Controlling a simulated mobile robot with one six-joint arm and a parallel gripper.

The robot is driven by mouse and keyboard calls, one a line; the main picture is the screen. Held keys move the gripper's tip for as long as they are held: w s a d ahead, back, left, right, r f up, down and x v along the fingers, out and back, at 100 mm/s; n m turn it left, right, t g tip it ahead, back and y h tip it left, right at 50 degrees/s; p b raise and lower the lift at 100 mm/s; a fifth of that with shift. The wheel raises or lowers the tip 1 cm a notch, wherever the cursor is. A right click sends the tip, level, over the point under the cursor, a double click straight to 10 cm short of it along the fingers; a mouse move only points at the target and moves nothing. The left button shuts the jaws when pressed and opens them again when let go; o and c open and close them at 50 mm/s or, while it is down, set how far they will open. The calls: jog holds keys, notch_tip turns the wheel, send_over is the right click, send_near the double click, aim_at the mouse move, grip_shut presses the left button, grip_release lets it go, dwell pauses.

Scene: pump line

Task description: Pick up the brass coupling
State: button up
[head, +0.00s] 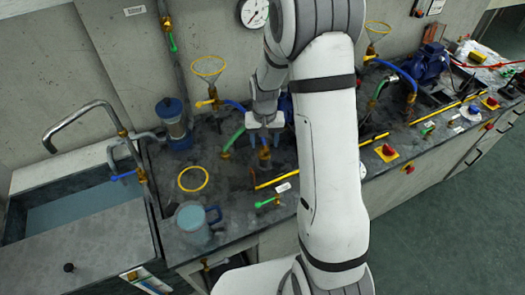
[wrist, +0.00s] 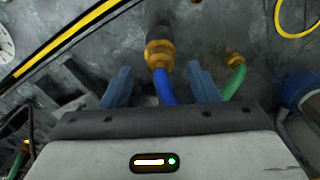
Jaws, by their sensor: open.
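A brass coupling (wrist: 159,54) with a blue hose (wrist: 165,88) at it shows between my fingers in the wrist view. A dark cylindrical part continues beyond it. In the head view a brass fitting (head: 264,156), which looks like the same coupling, stands just below my gripper (head: 265,126). My gripper is open, with one blue finger on each side of the coupling in the wrist view (wrist: 159,70). Gaps show on both sides, and I see no contact. How far the fingertips are from it in depth is hard to tell.
A green hose (wrist: 234,82) with a brass end is close beside the right finger. On the bench are a yellow ring (head: 193,179), a blue-handled jug (head: 196,222) and a small green-handled valve (head: 268,202). A sink (head: 75,205) is at left. My arm hides the bench's middle.

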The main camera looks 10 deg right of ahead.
aim_at(264, 145)
jog(key=shift+f+p, duration=0.35)
jog(key=shift+f, duration=1.55)
jog(key=shift+c, duration=0.3)
jog(key=c, duration=1)
jog(key=shift+o, duration=0.2)
